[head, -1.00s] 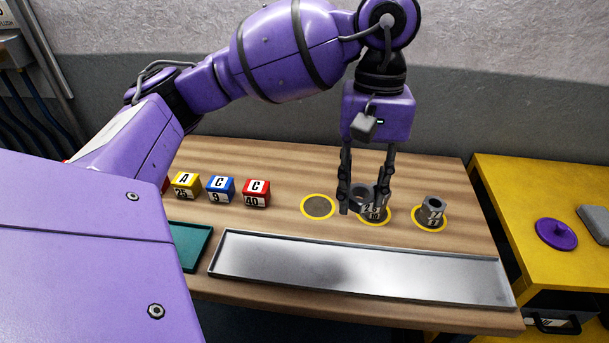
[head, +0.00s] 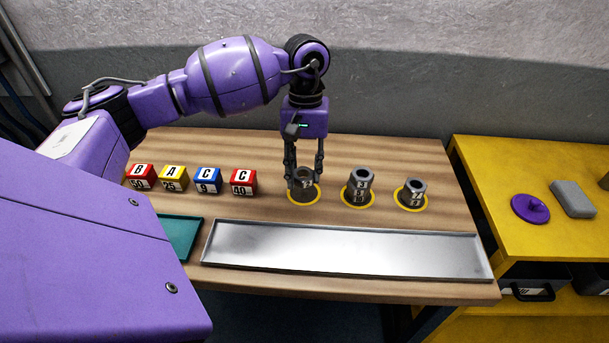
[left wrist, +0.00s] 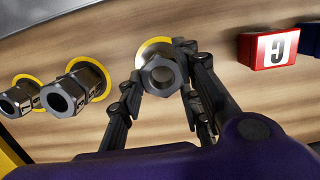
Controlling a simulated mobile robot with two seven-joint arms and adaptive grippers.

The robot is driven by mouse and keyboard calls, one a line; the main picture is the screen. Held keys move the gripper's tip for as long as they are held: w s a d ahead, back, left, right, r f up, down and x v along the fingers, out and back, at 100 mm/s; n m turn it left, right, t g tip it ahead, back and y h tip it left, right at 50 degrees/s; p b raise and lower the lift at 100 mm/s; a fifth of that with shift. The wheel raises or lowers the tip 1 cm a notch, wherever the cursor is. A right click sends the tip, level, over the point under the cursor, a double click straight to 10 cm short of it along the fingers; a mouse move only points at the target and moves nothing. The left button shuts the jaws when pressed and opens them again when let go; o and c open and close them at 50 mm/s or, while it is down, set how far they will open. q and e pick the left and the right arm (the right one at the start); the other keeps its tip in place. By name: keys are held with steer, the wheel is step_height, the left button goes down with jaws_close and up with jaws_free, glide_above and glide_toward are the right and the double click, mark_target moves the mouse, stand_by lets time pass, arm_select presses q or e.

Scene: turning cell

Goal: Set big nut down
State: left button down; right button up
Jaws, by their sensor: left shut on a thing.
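The big nut (head: 304,183) is a dark grey hex nut with a round hole and a pale number label. My left gripper (head: 304,178) points down and is shut on it, one finger on each side. The nut is upright at the left yellow-ringed spot (head: 304,201); I cannot tell whether it touches the table. In the left wrist view the nut (left wrist: 160,76) shows between the fingers (left wrist: 163,88), with part of the yellow ring behind it. My right gripper is not in view.
A tall grey nut stack (head: 359,187) stands on the middle ring, and a shorter one (head: 412,193) on the right ring. Several lettered blocks (head: 208,181) stand left. A metal tray (head: 345,250) lies in front. A yellow bench (head: 490,190) holds a purple lidlike disc (head: 530,207).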

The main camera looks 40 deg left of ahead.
mark_target(305, 172)
arm_select(q)
step_height(305, 172, down, 2)
steer(key=shift+d+f, duration=0.1)
steer(key=shift+f+b, duration=0.4)
steer(key=shift+f, duration=0.25)
steer(key=c, duration=1.3)
jaws_free()
steer(key=shift+r, duration=0.1)
